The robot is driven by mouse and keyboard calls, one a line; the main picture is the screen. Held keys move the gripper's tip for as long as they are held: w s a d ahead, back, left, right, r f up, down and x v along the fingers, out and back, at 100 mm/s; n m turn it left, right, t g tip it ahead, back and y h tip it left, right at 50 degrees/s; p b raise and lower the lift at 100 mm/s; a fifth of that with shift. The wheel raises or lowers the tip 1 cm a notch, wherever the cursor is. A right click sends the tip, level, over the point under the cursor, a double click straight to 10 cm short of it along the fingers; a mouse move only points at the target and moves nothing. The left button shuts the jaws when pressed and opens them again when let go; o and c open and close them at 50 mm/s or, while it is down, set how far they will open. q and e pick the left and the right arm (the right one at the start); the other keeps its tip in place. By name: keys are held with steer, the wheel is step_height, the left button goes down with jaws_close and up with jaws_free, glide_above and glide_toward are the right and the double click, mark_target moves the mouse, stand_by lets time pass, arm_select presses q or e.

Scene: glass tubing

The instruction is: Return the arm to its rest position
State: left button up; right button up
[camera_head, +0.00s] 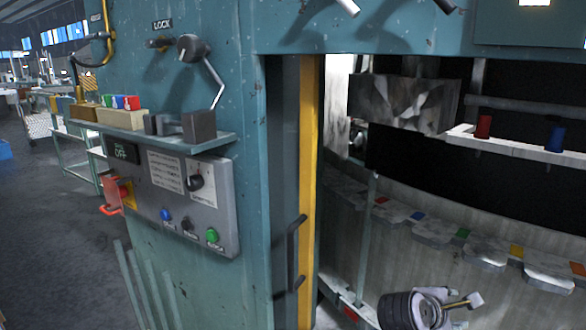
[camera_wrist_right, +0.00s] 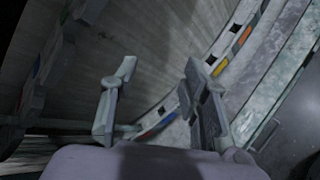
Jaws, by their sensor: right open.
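My right gripper (camera_head: 462,303) shows at the bottom right of the head view, in front of the curved grey wall inside the machine's opening. Its wrist is a dark ribbed cylinder, cut off by the lower edge. In the right wrist view the two fingers of this gripper (camera_wrist_right: 157,80) stand well apart, with nothing between them. Behind them are the curved wall and a band with colored patches. I cannot tell whether a finger touches anything. My left gripper is in neither view.
A teal machine (camera_head: 270,28) surrounds the opening, with a yellow strip (camera_head: 309,150) on its left edge. A control panel (camera_head: 190,195) and a small shelf (camera_head: 185,140) stick out at left. A white shelf (camera_head: 510,146) holds a red and a blue cylinder. Open floor lies far left.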

steer(key=s+a+f+m+y, duration=0.2)
steer(key=s+f+m+y, duration=0.1)
steer(key=s+f, duration=0.65)
steer(key=s+a+f+m+g+y, duration=0.2)
steer(key=s+a+f+m+y, duration=0.25)
steer(key=s, duration=0.55)
steer(key=s+a+f+m+g+y, duration=0.1)
steer(key=s+a+f+m+y, duration=0.4)
steer(key=s, duration=0.6)
step_height(320, 180, down, 32)
steer(key=r+n+g+h+b, duration=0.1)
steer(key=g+h+b, duration=0.1)
steer(key=b, duration=0.4)
arm_select(q)
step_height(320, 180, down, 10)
steer(key=b, duration=0.4)
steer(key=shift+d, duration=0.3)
arm_select(e)
steer(key=s+d+f, duration=0.2)
steer(key=s+f, duration=1.5)
steer(key=f, duration=0.5)
steer(key=shift+s+g, duration=0.35)
steer(key=shift+g, duration=0.05)
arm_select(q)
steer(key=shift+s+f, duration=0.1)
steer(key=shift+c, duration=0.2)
arm_select(e)
steer(key=shift+d+f+h, duration=0.1)
steer(key=shift+h, duration=0.15)
steer(key=shift+c, duration=0.2)
